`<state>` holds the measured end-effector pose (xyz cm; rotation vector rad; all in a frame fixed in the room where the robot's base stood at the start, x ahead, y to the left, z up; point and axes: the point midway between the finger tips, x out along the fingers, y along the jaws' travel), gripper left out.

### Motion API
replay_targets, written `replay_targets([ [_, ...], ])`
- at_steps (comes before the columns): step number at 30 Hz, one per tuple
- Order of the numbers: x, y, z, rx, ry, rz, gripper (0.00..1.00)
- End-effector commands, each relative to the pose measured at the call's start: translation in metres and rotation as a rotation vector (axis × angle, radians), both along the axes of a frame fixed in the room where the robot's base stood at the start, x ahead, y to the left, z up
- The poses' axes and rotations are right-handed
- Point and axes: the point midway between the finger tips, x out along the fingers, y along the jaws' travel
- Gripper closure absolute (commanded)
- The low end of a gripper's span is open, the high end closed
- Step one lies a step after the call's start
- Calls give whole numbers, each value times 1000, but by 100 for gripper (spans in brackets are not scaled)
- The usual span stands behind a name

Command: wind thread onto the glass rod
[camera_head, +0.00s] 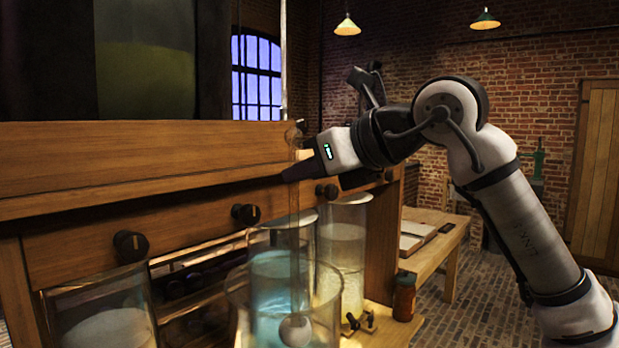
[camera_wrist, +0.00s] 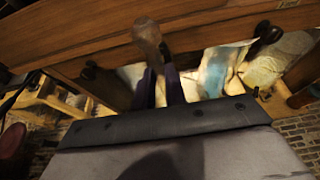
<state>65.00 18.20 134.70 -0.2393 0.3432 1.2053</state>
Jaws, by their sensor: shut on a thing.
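My gripper (camera_head: 288,176) reaches in from the right, its dark fingers pointing left. In the head view its tips meet a thin upright glass rod (camera_head: 294,225), and the gripper is shut on it. The rod hangs down in front of the jars, with a pale ball (camera_head: 295,330) at its lower end, seen through the front glass jar (camera_head: 240,318). In the wrist view the two dark fingers (camera_wrist: 160,72) are close together, with a rounded translucent brownish piece (camera_wrist: 148,38) just beyond the tips. I cannot make out any thread.
A wooden cabinet beam (camera_head: 140,160) with dark knobs (camera_head: 245,214) runs behind the fingertips. Glass jars with pale or bluish contents (camera_head: 343,240) stand below, close together. A small brown jar (camera_head: 404,297) stands at the right. A wooden bench (camera_head: 437,245) is farther back.

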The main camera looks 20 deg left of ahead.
Motion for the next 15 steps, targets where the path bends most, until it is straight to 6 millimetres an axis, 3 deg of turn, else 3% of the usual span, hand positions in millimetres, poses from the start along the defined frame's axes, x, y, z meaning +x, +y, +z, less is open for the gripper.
replay_targets([
  [1,0,2,26,1,0,0,100],
  [4,1,4,43,0,-1,0,100],
  [15,1,5,63,0,0,0,100],
])
